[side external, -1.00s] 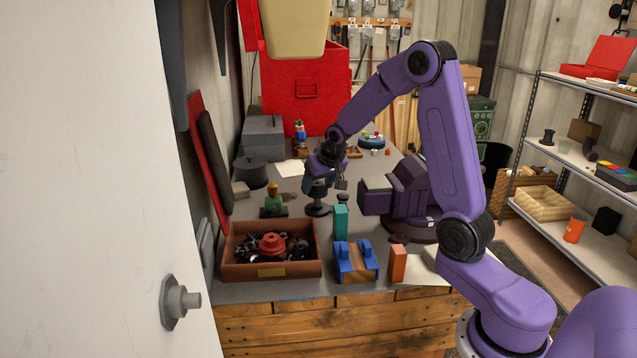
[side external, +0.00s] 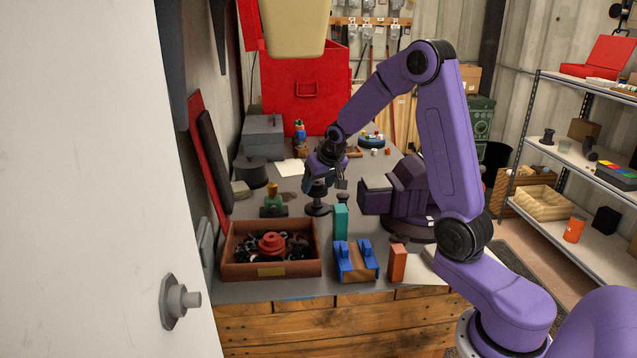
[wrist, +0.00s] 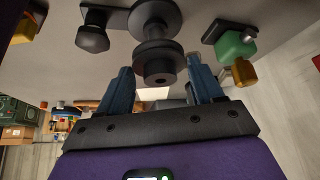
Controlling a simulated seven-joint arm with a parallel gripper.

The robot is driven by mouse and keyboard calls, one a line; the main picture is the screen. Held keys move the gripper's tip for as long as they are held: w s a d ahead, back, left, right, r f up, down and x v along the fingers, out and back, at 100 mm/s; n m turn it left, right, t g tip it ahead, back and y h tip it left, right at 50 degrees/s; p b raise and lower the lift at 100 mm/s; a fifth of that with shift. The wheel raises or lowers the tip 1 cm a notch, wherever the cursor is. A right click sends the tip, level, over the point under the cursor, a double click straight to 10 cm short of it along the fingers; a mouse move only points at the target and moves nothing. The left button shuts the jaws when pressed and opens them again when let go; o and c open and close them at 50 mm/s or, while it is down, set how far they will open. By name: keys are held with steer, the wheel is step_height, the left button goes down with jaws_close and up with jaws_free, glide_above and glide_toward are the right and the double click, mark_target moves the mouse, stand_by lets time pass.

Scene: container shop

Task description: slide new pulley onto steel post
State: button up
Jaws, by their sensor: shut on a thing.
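My gripper (wrist: 160,82) has its two blue fingers on either side of a dark grooved pulley (wrist: 160,66), shut on it. The pulley's round face with a small centre hole shows in the wrist view. Right behind it, in line with it, is a dark stand (wrist: 155,18) with a wide round base. In the side view my gripper (side external: 320,187) is low over the stand's round black base (side external: 318,209); the pulley is not clear there.
A black knob (wrist: 92,38) stands beside the stand; a green and yellow figure (wrist: 238,50) is on its other side. In front are a brown tray (side external: 270,271) holding a red wheel (side external: 271,243), a teal block (side external: 340,222), a blue holder (side external: 355,262) and an orange block (side external: 397,263).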

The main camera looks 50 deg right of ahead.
steer(key=shift+f, duration=1.25)
stand_by(0.6)
steer(key=o, duration=1.3)
steer(key=shift+r, duration=3.55)
